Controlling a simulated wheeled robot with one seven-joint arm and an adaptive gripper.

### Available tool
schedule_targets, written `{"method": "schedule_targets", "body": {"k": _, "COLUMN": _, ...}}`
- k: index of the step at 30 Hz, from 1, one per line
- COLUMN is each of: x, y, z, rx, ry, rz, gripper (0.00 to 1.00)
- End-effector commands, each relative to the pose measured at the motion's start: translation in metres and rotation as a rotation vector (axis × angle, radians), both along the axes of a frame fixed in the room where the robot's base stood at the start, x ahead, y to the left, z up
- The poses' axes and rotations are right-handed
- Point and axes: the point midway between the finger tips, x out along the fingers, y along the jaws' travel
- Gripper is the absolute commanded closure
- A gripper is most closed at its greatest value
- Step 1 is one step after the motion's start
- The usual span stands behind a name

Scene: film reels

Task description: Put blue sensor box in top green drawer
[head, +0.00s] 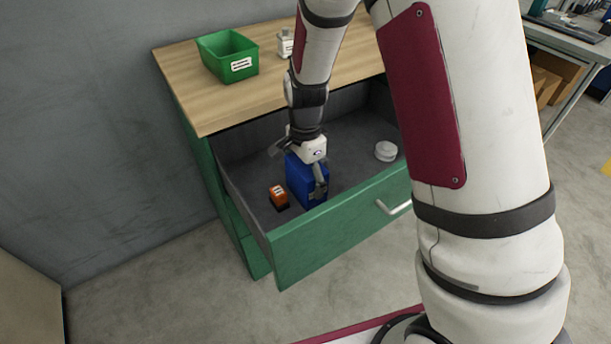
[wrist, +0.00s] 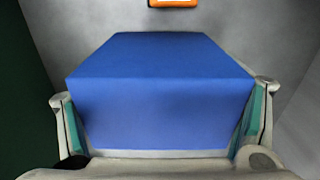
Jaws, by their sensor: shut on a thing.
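The blue sensor box (head: 306,183) is inside the open top green drawer (head: 335,232), near the drawer's front panel. My gripper (head: 305,172) reaches down into the drawer and is shut on the box. In the wrist view the blue box (wrist: 160,90) fills the space between the two fingers of my gripper (wrist: 160,115), one finger on each side. I cannot tell whether the box's underside touches the drawer floor.
An orange box (head: 278,195) stands in the drawer just left of the blue box; it also shows in the wrist view (wrist: 172,3). A white round item (head: 386,151) lies at the drawer's right. A green bin (head: 228,57) and a small white item (head: 285,43) stand on the wooden top (head: 200,105).

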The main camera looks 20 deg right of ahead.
Motion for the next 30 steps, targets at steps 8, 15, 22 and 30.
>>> {"method": "schedule_targets", "body": {"k": 8, "x": 0.0, "y": 0.0, "z": -0.003, "rx": 0.0, "ry": 0.0, "rz": 0.0, "gripper": 0.0}}
{"method": "schedule_targets", "body": {"k": 15, "x": 0.0, "y": 0.0, "z": -0.003, "rx": 0.0, "ry": 0.0, "rz": 0.0, "gripper": 0.0}}
{"method": "schedule_targets", "body": {"k": 22, "x": 0.001, "y": 0.001, "z": 0.011, "rx": 0.0, "ry": -0.003, "rz": 0.002, "gripper": 0.0}}
{"method": "schedule_targets", "body": {"k": 30, "x": 0.0, "y": 0.001, "z": 0.066, "rx": 0.001, "ry": -0.004, "rz": 0.001, "gripper": 0.0}}
